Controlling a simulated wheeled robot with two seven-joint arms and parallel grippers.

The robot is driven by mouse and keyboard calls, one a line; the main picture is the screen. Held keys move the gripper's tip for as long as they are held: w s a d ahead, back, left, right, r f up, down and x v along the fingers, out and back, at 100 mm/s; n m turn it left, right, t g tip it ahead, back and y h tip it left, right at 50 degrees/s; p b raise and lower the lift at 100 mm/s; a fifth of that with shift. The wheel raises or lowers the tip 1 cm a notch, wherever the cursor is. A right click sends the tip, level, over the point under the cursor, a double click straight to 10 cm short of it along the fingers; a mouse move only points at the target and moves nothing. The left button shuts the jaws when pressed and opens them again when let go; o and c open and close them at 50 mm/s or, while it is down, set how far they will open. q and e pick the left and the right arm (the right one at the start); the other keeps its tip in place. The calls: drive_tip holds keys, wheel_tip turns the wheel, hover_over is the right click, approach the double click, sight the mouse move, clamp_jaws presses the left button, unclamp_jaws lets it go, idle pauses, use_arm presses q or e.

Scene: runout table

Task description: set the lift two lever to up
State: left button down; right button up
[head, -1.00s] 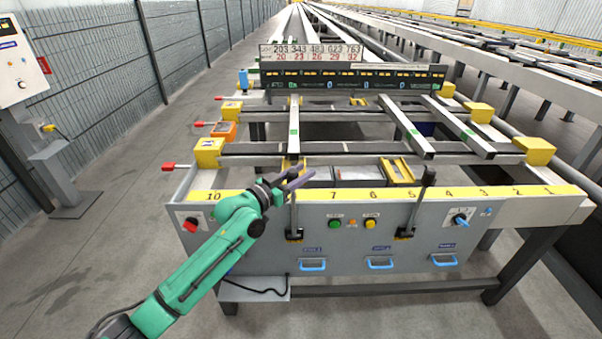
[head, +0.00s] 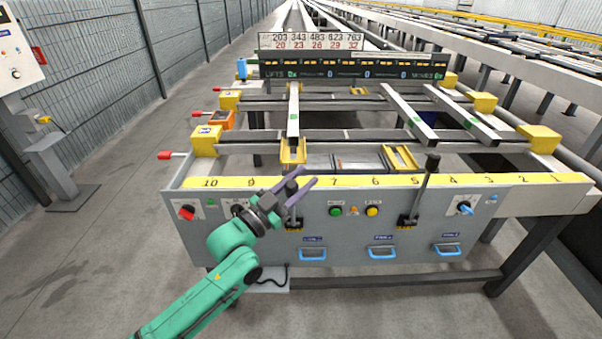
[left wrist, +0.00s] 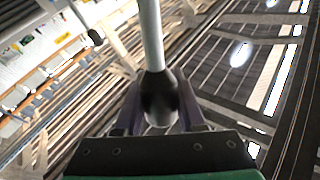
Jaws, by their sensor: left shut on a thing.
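Two black-based levers stand on the grey front panel (head: 345,240) of the runout table. The left lever (head: 294,222) has its black base under the yellow strip near number 8. My left gripper (head: 304,179) is shut on its knob and hides most of its upper part in the head view. In the left wrist view the dark knob (left wrist: 160,98) sits between the jaws, with the pale shaft running away from it. The right lever (head: 421,188) stands free, its knob up and leaning right. I cannot read which one is lift two. My right gripper is out of view.
A red knob (head: 187,212) is at the panel's left end. A green button (head: 336,211) and a yellow button (head: 372,211) lie between the levers. Blue handles (head: 382,253) line the lower panel. Bars (head: 410,112) lie across the table.

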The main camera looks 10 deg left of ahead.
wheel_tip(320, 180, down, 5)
drive_tip(key=b, duration=0.4)
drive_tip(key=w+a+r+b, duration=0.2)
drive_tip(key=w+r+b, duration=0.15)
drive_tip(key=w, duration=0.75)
use_arm(q)
drive_tip(key=s+d+f+m+g+h+b, duration=0.1)
drive_tip(key=s+d+f+m+h+b, duration=0.2)
drive_tip(key=s+f+m+h+b, duration=0.4)
drive_tip(key=shift+s+d+f+m+h, duration=0.2)
drive_tip(key=shift+s+f+m+h, duration=0.6)
drive_tip(key=shift+s+f+m, duration=1.7)
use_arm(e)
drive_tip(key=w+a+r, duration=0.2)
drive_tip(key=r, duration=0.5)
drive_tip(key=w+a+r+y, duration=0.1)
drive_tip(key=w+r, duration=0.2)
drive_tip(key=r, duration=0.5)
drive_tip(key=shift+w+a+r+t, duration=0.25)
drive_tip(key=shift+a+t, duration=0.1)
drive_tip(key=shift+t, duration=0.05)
use_arm(q)
drive_tip(key=shift+s+r+n, duration=0.3)
drive_tip(key=shift+s+r, duration=0.25)
drive_tip(key=shift+r, duration=0.25)
drive_tip(key=c, duration=0.5)
unclamp_jaws()
drive_tip(key=shift+r, duration=0.1)
